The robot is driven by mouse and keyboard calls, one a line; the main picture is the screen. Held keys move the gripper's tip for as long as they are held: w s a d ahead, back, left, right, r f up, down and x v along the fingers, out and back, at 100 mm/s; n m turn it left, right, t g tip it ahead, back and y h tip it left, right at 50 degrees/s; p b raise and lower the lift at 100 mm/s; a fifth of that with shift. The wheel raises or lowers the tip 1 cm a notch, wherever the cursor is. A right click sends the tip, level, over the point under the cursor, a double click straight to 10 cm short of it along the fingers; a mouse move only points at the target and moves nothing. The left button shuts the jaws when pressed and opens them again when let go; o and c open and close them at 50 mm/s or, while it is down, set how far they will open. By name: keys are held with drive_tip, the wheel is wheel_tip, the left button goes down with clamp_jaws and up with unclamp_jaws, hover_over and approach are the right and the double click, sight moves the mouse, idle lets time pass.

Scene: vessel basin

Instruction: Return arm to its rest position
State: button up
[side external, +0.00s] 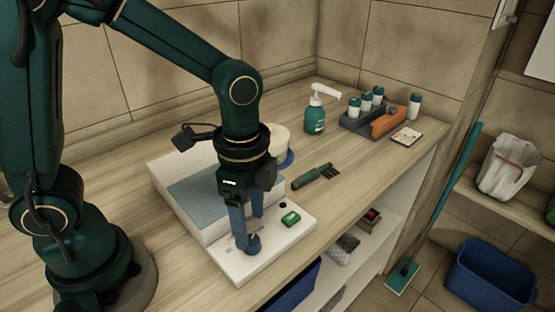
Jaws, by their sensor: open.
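My gripper (247,237) points down over the front of a white basin unit (222,262). Its two blue fingers are apart, with a gap between them. Their tips are at or just above the white front panel; I cannot tell whether they touch it. A dark blue round shape (254,245) is at the fingertips, and I cannot tell whether it is a knob or part of the finger. The basin (196,200) with a grey-blue inside lies behind, partly hidden by my gripper. A green switch (291,218) and a small dark knob (283,204) are on the panel to the right.
A cream round container (279,139) with a blue base stands behind my gripper. A green-handled brush (314,178), a teal pump bottle (314,118) and a grey caddy (359,123) with white bottles lie further right. The counter's front edge drops to shelves.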

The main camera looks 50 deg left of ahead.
drive_tip(key=shift+r, duration=0.65)
drive_tip(key=shift+a+r, duration=0.1)
drive_tip(key=s+a+r+n+t, duration=0.5)
drive_tip(key=r+n, duration=0.2)
drive_tip(key=n, duration=0.5)
drive_tip(key=shift+s+a+r+t, duration=0.2)
drive_tip(key=shift+s+a+t, duration=0.1)
drive_tip(key=shift+s+a, duration=0.1)
